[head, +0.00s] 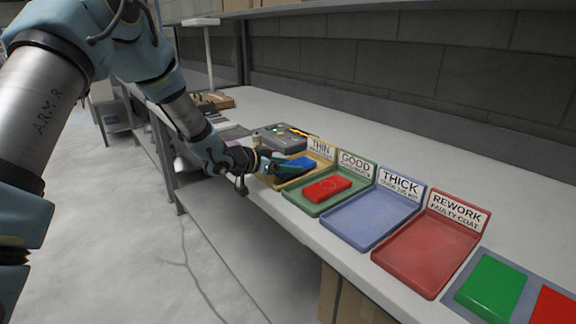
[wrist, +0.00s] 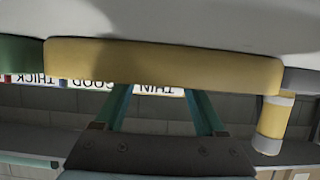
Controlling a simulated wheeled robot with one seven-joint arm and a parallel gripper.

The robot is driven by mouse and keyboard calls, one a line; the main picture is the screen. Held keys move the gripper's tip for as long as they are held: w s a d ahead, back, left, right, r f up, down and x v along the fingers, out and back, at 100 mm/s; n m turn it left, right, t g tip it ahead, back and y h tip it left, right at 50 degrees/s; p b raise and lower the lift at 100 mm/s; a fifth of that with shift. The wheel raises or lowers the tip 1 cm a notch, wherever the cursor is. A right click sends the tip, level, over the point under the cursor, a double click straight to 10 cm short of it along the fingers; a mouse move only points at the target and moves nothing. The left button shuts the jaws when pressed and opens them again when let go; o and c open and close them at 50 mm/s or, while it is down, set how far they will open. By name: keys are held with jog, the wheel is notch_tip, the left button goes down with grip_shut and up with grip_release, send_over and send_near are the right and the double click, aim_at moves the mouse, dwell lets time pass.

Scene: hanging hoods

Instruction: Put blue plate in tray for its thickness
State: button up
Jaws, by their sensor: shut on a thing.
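The blue plate (head: 298,164) is over or in the yellow THIN tray (head: 284,185) in the head view. My gripper (head: 279,166) is at the plate's left edge, shut on it. I cannot tell whether the plate touches the tray floor. In the wrist view my gripper's two teal fingers (wrist: 163,108) show, and their tips run behind the tray's yellow wall (wrist: 160,63). The plate is hidden there. The green GOOD tray (head: 301,203) holds a red plate (head: 327,188). The blue THICK tray (head: 361,217) is empty.
The red REWORK tray (head: 424,252) is empty. Green (head: 491,286) and red (head: 553,308) plates lie at the front right. A grey device (head: 285,137) stands behind the THIN tray. The bench back is clear along the wall (head: 425,75).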

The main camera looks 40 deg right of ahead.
jog(key=shift+f, duration=0.2)
jog(key=o, duration=1.5)
jog(key=shift+a, duration=0.1)
jog(key=b+v, duration=0.1)
jog(key=v, duration=0.9)
jog(key=shift+a+r, duration=0.1)
jog(key=shift+a, duration=0.2)
